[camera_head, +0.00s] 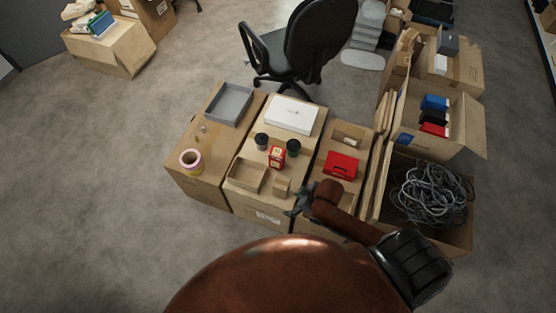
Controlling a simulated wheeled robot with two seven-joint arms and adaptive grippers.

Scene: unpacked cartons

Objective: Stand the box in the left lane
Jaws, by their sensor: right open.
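My right gripper (296,201) is open, low at the front of the cartons, just right of a small brown box (282,187). Whether it touches that box I cannot tell. A small red carton (277,158) stands upright on the middle carton (262,212), between two dark cups, one left (261,141) and one right (293,148). An open shallow cardboard tray (247,175) lies left of the small brown box. No marked left lane is clear to see. My left gripper is not in view.
A grey tray (229,104) and a pink tape roll (190,161) are on the left carton. A white flat box (291,114) lies behind the cups. A red case (341,165) is on the right carton. A cable-filled box (461,235) stands farther right.

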